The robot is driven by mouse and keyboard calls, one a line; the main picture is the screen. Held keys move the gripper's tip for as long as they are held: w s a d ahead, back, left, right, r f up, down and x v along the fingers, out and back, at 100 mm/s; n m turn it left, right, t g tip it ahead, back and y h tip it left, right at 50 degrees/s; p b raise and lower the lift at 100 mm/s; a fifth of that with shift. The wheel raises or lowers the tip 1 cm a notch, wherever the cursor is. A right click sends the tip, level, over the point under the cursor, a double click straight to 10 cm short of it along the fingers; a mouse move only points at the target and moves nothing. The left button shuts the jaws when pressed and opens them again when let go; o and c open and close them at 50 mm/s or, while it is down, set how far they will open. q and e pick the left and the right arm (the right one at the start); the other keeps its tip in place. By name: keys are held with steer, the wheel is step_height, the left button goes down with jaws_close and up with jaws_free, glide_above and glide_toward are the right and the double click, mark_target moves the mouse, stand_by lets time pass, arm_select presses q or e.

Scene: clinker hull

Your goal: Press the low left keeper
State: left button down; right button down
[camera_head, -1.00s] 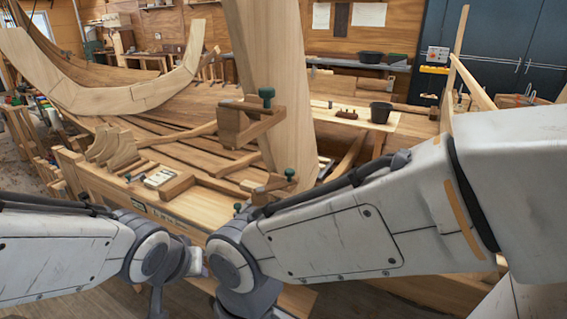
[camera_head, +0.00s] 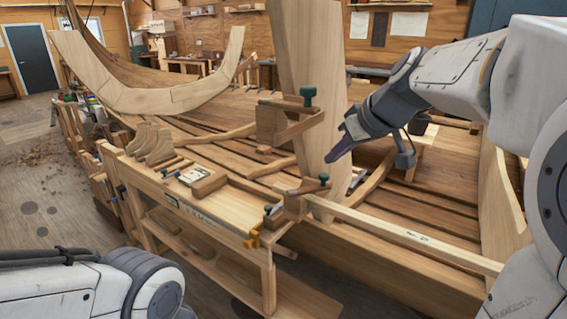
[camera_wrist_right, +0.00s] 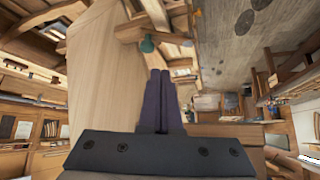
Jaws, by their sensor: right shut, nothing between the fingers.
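Two wooden clamps with dark green knobs sit at the broad upright plank (camera_head: 310,70). The upper clamp (camera_head: 270,124) has its knob (camera_head: 308,94) on top. The lower clamp (camera_head: 294,200) has a knob (camera_head: 324,179) and a smaller green knob (camera_head: 268,209) at its left. I cannot tell for sure which part is the low left keeper. My right gripper (camera_head: 331,158) is shut and empty, apart from the clamps, in front of the plank between the two knob heights. In the right wrist view its fingers (camera_wrist_right: 158,98) point toward a green knob (camera_wrist_right: 147,43). My left gripper is out of view.
A workbench (camera_head: 215,215) with wooden blocks and small tools stands left of the plank. A long pale batten (camera_head: 410,238) runs right from the lower clamp. The curved wooden frame (camera_head: 165,98) stands behind. Hull planks lie around and beneath the right arm.

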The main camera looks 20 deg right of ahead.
steer(key=shift+w+d+r, duration=0.1)
steer(key=shift+d+r, duration=0.2)
steer(key=shift+d, duration=0.2)
steer(key=shift+w+d+r, duration=0.1)
steer(key=shift+d+r, duration=0.2)
steer(key=shift+d, duration=0.2)
steer(key=p+x, duration=0.2)
steer(key=x, duration=0.8)
steer(key=shift+w+d, duration=0.1)
steer(key=shift+w, duration=0.05)
